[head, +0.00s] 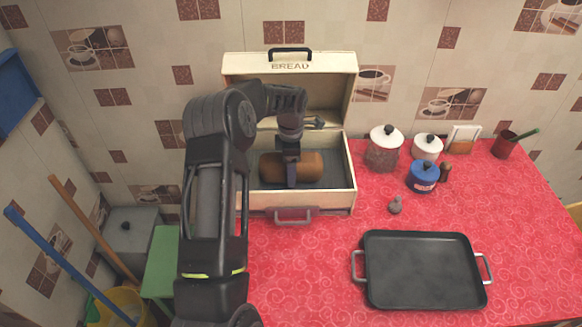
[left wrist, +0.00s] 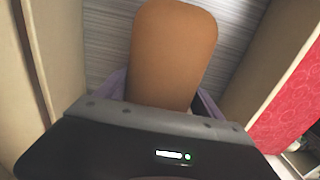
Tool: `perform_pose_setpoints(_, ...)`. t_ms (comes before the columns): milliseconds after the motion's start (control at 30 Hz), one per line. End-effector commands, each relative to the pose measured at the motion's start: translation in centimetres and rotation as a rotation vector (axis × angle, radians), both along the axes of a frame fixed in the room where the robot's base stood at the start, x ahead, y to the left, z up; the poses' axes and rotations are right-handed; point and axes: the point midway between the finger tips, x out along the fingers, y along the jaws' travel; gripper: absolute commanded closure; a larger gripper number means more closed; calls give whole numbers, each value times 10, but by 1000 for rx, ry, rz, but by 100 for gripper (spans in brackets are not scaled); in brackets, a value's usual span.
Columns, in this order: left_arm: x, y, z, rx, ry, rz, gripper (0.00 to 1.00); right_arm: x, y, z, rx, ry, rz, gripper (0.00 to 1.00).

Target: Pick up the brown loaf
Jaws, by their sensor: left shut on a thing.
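The brown loaf (head: 308,166) lies in the open cream bread box (head: 350,185), which has its lid up against the wall side. My left gripper (head: 291,180) reaches down into the box from above and is shut on the loaf around its middle. In the left wrist view the loaf (left wrist: 170,55) sits between the two fingers, which are partly hidden behind the gripper body. Whether the loaf touches the box floor I cannot tell. My right gripper is not in view.
The box walls stand close around the loaf. A black tray (head: 424,270) lies at the front right of the red counter.

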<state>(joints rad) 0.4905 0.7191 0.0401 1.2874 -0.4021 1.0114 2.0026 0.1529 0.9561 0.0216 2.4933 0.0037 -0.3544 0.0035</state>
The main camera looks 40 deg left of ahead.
Motion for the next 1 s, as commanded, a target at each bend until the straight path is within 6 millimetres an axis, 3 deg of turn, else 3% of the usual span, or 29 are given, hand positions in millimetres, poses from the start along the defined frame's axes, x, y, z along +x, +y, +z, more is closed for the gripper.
perform_pose_setpoints(200, 1, 0, 1, 1, -2, 0, 87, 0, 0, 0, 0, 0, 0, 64)
perform_pose_setpoints(567, 1, 0, 10, 2, -4, 1, 87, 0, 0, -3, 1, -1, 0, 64)
perform_pose_setpoints(1000, 1, 0, 86, 2, -5, 1, 87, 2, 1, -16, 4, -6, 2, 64)
